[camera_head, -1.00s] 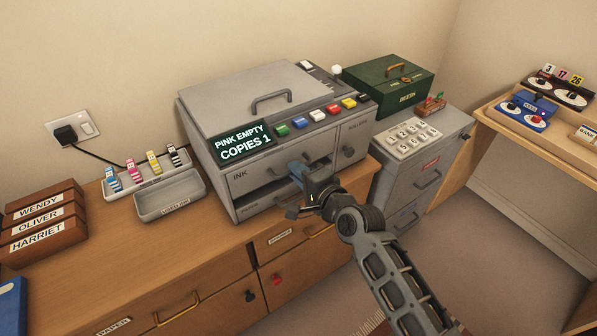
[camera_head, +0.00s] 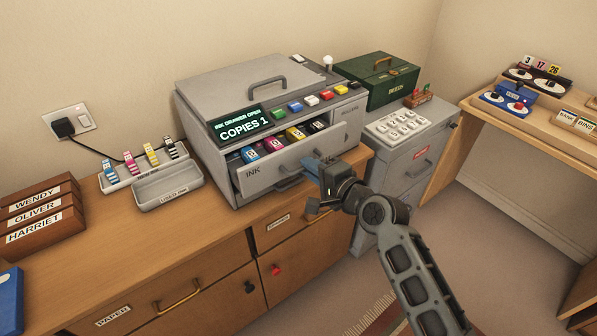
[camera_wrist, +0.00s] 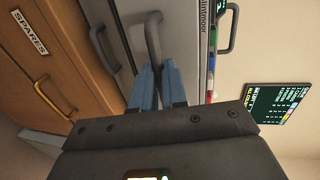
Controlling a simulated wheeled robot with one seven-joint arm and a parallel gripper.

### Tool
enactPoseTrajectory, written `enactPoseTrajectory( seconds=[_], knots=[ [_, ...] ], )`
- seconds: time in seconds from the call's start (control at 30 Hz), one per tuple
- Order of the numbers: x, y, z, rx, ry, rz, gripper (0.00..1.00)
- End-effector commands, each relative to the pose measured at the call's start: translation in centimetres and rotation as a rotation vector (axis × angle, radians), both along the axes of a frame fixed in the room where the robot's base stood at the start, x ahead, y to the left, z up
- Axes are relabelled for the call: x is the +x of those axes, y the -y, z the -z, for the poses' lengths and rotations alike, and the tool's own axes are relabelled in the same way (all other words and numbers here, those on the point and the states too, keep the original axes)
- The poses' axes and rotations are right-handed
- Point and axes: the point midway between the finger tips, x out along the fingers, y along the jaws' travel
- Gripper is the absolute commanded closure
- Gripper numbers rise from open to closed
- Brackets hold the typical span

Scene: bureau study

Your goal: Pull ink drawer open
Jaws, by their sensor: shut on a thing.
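The ink drawer (camera_head: 253,174) of the grey copier (camera_head: 216,104) is pulled out. Blue (camera_head: 250,154), pink (camera_head: 273,145), yellow (camera_head: 296,134) and black (camera_head: 318,126) cartridges show inside it. My gripper (camera_head: 312,166) is in front of the drawer, at the right of its face. In the wrist view my blue fingers (camera_wrist: 158,75) are shut on the grey drawer handle (camera_wrist: 153,35); its end between the fingers is partly hidden. The copier's display (camera_head: 242,126) reads "INK DRAWER OPEN" and "COPIES 1".
A rack of striped cartridges (camera_head: 146,164) and a grey tray (camera_head: 168,187) stand left of the copier. Wooden boxes with name labels (camera_head: 38,213) are farther left. A grey cabinet (camera_head: 395,170) with a keypad stands at right. Open floor lies in front.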

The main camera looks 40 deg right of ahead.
Motion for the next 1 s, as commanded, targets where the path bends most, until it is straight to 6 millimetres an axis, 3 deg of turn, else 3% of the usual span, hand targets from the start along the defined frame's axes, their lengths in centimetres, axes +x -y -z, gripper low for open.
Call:
enactPoseTrajectory(
  seconds=[0.4,0.77,0.8,1.0],
  knots=[
    [-5.6,0.0,0.2,0.0,-0.006,0.001,1.0],
    [-6.0,0.0,0.1,-0.001,-0.004,0.0,1.0],
    [-6.0,0.0,0.1,-0.001,-0.004,0.0,0.87],
    [-5.9,-0.1,0.0,-0.001,-0.003,0.0,0.68]
  ],
)
